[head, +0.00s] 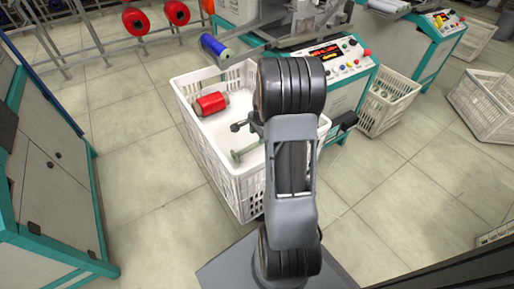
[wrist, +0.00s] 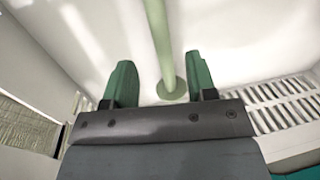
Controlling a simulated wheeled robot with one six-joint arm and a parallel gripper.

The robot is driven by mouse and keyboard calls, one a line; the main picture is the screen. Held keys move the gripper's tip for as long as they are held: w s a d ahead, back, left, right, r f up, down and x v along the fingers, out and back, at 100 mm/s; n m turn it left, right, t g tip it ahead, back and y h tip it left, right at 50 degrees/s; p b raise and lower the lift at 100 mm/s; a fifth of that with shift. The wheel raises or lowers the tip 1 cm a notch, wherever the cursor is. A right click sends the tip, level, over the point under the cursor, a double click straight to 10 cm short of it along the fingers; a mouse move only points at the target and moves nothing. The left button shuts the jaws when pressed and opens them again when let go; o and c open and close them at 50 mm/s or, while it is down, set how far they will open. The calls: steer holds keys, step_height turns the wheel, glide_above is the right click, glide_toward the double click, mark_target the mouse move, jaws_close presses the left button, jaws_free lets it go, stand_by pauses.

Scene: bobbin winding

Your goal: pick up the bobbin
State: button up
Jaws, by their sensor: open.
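A pale green, bare bobbin (head: 247,151) lies in the white crate (head: 243,193) in the head view, partly hidden behind my arm. In the wrist view the bobbin (wrist: 158,38) shows as a thin rod ending in a round flange. My gripper (wrist: 160,68) is open, with its two green fingers apart. The rod and flange appear in the gap between the fingers, nearer the right finger. I see no contact, and the depth between fingers and rod is hard to tell. In the head view my arm hides most of the gripper.
A red-wound bobbin (head: 212,103) lies in the same crate, towards the back left. The crate's slatted wall (wrist: 285,98) is close on the right in the wrist view. A machine with a control panel (head: 325,60) stands behind the crate. Open floor (head: 135,150) lies to the left.

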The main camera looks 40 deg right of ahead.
mark_target(257, 142)
steer(key=shift+w+a+f+b, duration=0.15)
steer(key=shift+f+b, duration=0.45)
steer(key=shift+f, duration=0.6)
steer(key=shift+w+d+f+b, duration=0.1)
steer(key=shift+w+f+b, duration=0.2)
steer(key=shift+f+b, duration=0.65)
steer(key=shift+w+a+f+b, duration=0.1)
steer(key=shift+w+f+b, duration=0.15)
steer(key=shift+f, duration=1.2)
steer(key=shift+r, duration=0.1)
jaws_close()
